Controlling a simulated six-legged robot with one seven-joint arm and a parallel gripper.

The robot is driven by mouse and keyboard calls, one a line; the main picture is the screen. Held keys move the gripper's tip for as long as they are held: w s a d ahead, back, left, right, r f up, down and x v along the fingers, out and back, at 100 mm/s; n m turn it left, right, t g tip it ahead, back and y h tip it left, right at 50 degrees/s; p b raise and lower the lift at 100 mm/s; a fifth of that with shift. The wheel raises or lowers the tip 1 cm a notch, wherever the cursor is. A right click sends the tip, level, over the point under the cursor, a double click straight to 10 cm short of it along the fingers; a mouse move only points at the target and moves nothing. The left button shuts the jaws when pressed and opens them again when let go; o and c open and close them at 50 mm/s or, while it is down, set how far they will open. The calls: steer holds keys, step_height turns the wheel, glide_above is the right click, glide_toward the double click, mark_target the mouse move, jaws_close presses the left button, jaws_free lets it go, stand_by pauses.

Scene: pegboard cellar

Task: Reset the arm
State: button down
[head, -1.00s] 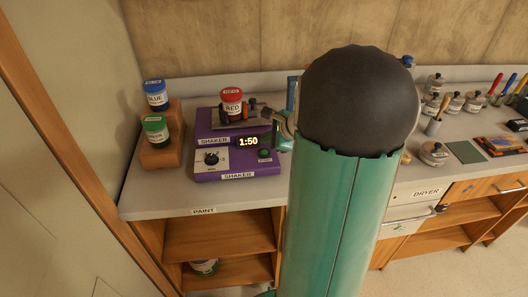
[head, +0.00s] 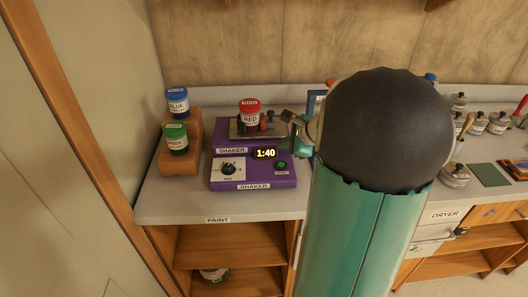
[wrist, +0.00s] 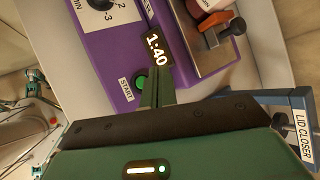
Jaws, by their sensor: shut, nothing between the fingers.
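My gripper (wrist: 150,88) is shut and empty in the wrist view, its narrow fingers together close to the START button (wrist: 140,83) and the display of the purple shaker (wrist: 194,30). I cannot tell whether the fingertips touch it. In the head view the purple shaker (head: 226,179) stands on the counter, its display reading 1:40.
A blue jar (head: 177,101) and a green jar (head: 175,139) stand on a wooden stepped block (head: 193,140) left of the shaker. A blue frame labelled LID CLOSER (wrist: 302,128) is close to my gripper. Several small jars stand at the right. A wall closes the left side.

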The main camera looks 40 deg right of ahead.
steer(key=s+a+r+n+g+y, duration=0.1)
steer(key=a+r+n, duration=0.3)
steer(key=a, duration=0.5)
steer(key=s+a+r+n+g, duration=0.1)
steer(key=a+r+n, duration=0.1)
steer(key=a+n, duration=0.65)
steer(key=s+a+r+n+g+h, duration=0.1)
steer(key=s+a+r+n+h, duration=0.1)
steer(key=s+a+n, duration=1.1)
steer(key=shift+s+a+g, duration=0.3)
steer(key=shift+a, duration=0.15)
stand_by(4.5)
